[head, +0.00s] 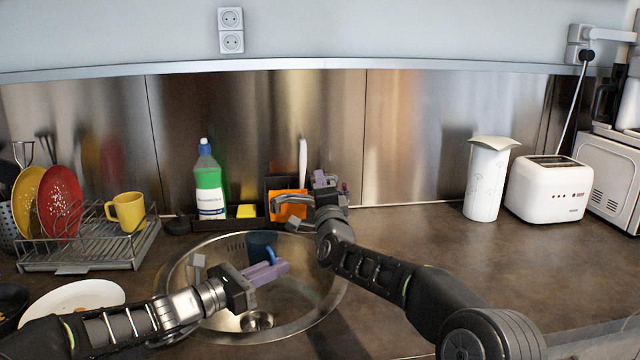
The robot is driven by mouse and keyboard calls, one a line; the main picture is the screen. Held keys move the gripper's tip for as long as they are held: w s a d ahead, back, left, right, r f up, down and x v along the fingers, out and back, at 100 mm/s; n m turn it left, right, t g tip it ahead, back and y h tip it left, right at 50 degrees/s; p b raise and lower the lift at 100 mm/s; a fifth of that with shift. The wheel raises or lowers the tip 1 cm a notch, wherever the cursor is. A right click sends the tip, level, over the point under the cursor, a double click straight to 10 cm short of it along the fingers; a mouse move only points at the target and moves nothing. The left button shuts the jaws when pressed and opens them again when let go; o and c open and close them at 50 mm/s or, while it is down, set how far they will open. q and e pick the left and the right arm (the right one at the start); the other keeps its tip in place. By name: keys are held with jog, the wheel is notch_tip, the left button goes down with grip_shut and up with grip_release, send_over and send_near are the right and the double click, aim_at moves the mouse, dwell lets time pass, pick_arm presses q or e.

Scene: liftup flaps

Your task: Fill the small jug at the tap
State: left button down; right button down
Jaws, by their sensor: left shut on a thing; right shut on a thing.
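The small jug (260,243) is dark blue and stands out over the sink basin, below the tap. My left gripper (272,266) is shut on its lighter blue handle, with the purple fingers in front of the jug's lower part. The tap (293,222) shows only as a bit of grey metal at the back rim of the sink; my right arm and gripper hide most of it. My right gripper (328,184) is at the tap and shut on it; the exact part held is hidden. I cannot see any water or the jug's inside.
The round steel sink (180,262) has a drain at the bottom. Behind it stand a green soap bottle (209,185), a yellow sponge (246,211) and an orange cloth (287,203). A dish rack (95,250) is left, a white plate (75,297) below it. The right counter is clear before the toaster (547,188).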

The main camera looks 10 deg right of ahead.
jog(key=r, duration=0.1)
jog(key=w+r, duration=0.1)
jog(key=r, duration=0.1)
jog(key=shift+w+d+r, duration=0.3)
jog(key=shift+d+r, duration=0.05)
jog(key=shift+d, duration=0.05)
jog(key=c, duration=1.6)
grip_release()
jog(key=shift+f, duration=0.1)
jog(key=shift+o, duration=0.2)
jog(key=v, duration=1.2)
jog(key=shift+a, duration=0.1)
